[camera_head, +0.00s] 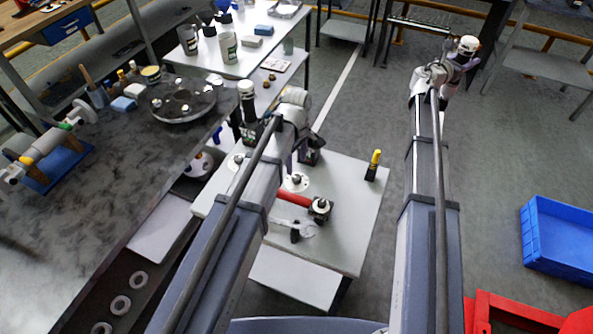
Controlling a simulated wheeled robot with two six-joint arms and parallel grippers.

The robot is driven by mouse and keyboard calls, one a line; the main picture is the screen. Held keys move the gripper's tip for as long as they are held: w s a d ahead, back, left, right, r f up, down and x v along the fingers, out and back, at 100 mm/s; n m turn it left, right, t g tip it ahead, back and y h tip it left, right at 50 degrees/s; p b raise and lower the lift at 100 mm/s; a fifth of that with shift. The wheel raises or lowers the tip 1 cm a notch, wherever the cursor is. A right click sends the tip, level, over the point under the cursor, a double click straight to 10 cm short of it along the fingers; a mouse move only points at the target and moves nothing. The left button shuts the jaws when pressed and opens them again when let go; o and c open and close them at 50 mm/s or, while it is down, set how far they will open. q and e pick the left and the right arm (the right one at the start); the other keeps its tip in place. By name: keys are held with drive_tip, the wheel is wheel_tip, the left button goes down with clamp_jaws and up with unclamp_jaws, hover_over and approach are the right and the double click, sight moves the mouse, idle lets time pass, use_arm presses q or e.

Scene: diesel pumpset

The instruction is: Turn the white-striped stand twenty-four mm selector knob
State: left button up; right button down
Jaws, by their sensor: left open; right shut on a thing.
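My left arm reaches over the low white table (355,215). Its gripper (305,151) is open near the table's back edge, partly hidden by my own wrist. A dark upright stand with a white band near its top (247,105) rises just left of that wrist; it may be the white-striped stand, but its knob cannot be made out. My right arm reaches forward over the floor, well away from the table. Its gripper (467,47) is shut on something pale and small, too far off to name.
A yellow-topped black item (374,165) stands near the white table's right corner. A red-handled tool (293,198) and a round pale flange (295,182) lie on it. The dark bench (90,215) runs along the left. A blue crate (560,236) sits on the floor at right.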

sight(297, 177)
use_arm(q)
wheel_tip(297, 177, down, 7)
drive_tip(key=b, duration=0.6)
clamp_jaws()
idle(0.3)
